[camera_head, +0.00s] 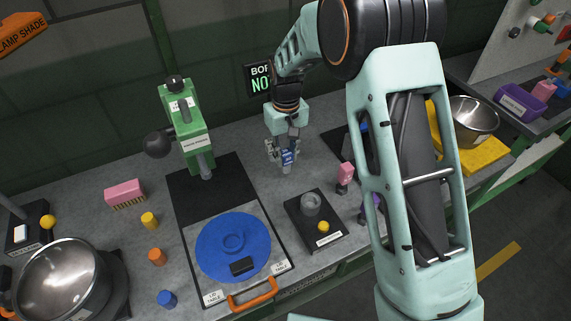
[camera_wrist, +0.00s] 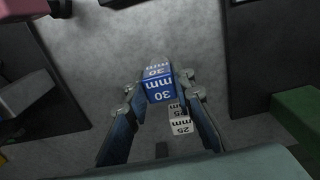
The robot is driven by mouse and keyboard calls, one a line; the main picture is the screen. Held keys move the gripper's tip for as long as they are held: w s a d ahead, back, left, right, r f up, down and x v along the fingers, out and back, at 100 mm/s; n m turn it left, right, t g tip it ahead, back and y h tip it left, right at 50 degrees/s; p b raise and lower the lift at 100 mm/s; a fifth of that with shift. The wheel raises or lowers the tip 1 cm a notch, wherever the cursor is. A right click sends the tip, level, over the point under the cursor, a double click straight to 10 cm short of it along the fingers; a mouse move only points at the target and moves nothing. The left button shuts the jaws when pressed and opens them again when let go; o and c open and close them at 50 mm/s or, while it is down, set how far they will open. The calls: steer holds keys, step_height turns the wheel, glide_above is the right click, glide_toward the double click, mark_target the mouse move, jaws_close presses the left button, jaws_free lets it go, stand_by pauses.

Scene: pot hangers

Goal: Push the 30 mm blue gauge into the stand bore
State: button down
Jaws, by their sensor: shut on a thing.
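My gripper (camera_head: 285,151) is shut on the blue gauge (camera_head: 288,157) and holds it over the grey worktop, left of and behind the black stand. In the wrist view the gauge's blue face (camera_wrist: 159,90) reads "30 mm" between the two fingers (camera_wrist: 160,97). A pale piece marked "25 mm" (camera_wrist: 180,125) shows just beyond it; I cannot tell whether the two touch. The black stand (camera_head: 329,240) carries a grey ring with a round bore (camera_head: 311,201) and a yellow button (camera_head: 323,226). The bore looks empty, and the gauge is apart from it.
A green press (camera_head: 188,128) and a blue disc (camera_head: 213,250) on a plate stand left of the stand. Small yellow, orange and blue cylinders (camera_head: 167,298) lie further left. A sign (camera_head: 260,78) hangs behind.

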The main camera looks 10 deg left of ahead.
steer(key=shift+r+p, duration=1.3)
steer(key=shift+r, duration=1.1)
